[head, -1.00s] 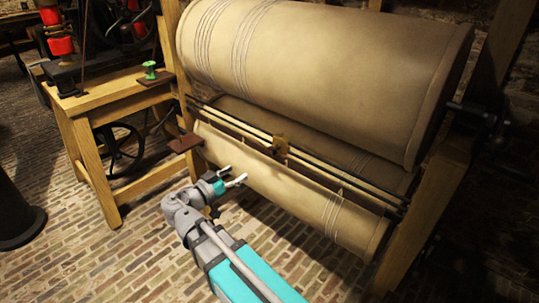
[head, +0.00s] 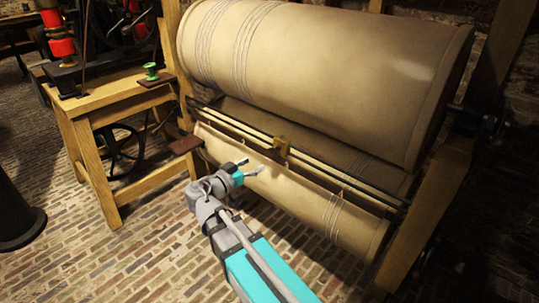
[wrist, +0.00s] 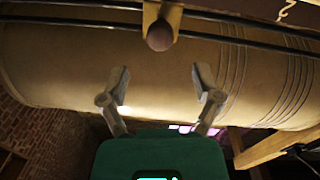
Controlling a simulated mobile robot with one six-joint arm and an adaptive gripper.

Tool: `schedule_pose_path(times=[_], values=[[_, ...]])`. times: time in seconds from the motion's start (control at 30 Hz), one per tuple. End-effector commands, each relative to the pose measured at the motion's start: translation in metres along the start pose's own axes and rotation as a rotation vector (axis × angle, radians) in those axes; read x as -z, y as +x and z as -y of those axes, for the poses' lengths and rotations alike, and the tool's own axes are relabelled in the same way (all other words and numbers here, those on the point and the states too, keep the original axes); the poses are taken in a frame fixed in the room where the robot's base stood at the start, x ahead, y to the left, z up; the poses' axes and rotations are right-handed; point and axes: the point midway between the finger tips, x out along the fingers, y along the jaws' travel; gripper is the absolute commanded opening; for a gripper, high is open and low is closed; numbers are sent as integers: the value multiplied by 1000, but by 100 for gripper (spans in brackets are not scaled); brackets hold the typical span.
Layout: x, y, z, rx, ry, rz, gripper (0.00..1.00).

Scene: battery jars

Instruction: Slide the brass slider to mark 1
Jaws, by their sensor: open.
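The brass slider (head: 281,146) sits on the dark rails (head: 330,170) between the large upper drum and the lower drum, near the middle of their length. In the wrist view the slider (wrist: 163,22) is at the top centre, with a round knob facing me. My gripper (head: 252,167) is in front of the lower drum, to the left of and below the slider in the head view. In the wrist view its two fingers (wrist: 161,85) are apart with nothing between them, and the slider lies beyond their tips. I cannot make out any numbered marks.
The upper drum (head: 320,70) and lower drum (head: 300,195) are wound with cord and held in a wooden frame (head: 425,220). A wooden table (head: 100,100) with a green-topped knob (head: 151,68) stands at left. A small brown plate (head: 186,144) juts out near the rails' left end. Brick floor lies in front.

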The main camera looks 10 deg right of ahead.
Motion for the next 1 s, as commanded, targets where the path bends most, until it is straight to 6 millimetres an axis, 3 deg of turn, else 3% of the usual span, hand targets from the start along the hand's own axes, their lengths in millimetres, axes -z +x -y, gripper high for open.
schedule_pose_path(times=[0.6, 1.0], values=[[0, 67, 0, -2, 0, 0, 82], [0, 76, 0, 0, 0, 0, 82]])
